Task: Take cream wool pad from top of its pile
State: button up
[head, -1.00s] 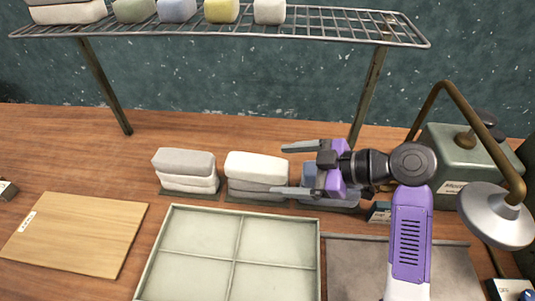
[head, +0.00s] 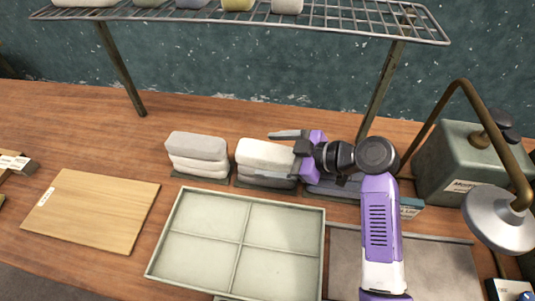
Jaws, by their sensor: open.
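The cream wool pad (head: 264,152) lies on top of the middle pile, over darker grey pads (head: 264,179). My gripper (head: 276,142) is open at the right end of this pile. One grey finger shows behind the cream pad's upper edge. The other finger is hard to make out near the pad's front right side. I cannot tell whether the fingers touch the pad. My gripper's purple body hides the pad's right end.
A pile of light pads (head: 197,152) stands close on the left; a third pile (head: 340,188) is partly under my arm. A divided tray (head: 325,250) lies in front.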

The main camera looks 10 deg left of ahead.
jog(key=c, duration=1.5)
jog(key=shift+o, duration=0.2)
